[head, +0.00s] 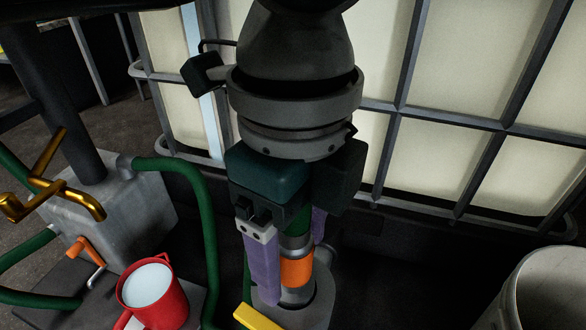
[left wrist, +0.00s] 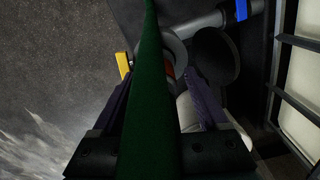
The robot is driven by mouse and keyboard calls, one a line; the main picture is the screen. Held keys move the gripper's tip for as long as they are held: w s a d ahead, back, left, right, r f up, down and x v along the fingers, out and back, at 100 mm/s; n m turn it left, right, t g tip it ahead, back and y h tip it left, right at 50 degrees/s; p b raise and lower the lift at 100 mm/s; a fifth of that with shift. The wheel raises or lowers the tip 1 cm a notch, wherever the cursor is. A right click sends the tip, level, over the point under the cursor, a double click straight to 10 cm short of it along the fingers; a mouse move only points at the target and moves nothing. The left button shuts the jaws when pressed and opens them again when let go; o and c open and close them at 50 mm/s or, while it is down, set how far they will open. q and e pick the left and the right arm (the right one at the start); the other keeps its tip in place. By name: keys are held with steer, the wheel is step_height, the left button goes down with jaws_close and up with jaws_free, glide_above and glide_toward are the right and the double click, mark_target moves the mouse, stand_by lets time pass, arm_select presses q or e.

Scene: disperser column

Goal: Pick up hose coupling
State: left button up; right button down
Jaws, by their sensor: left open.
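The hose coupling (head: 297,271), with an orange band and metal rings, stands upright at the grey pipe fitting (head: 305,311), below a piece of green hose (head: 297,243). My left gripper (head: 292,279) points down over it, open, with one purple finger on each side of the coupling. Whether the fingers touch it I cannot tell. In the left wrist view the green hose (left wrist: 150,110) runs down the middle and hides much of the coupling (left wrist: 169,71), of which a red-orange bit shows between the fingers. My right gripper is not in view.
A red jug (head: 152,298) with pale liquid stands at the lower left, near a grey box (head: 128,195) with green hoses. A yellow handle (head: 257,317) is close to the fitting. A white caged tank (head: 385,95) stands behind, and a whitish bucket (head: 550,290) at lower right.

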arm_select(q)
jaws_close()
stand_by(0.4)
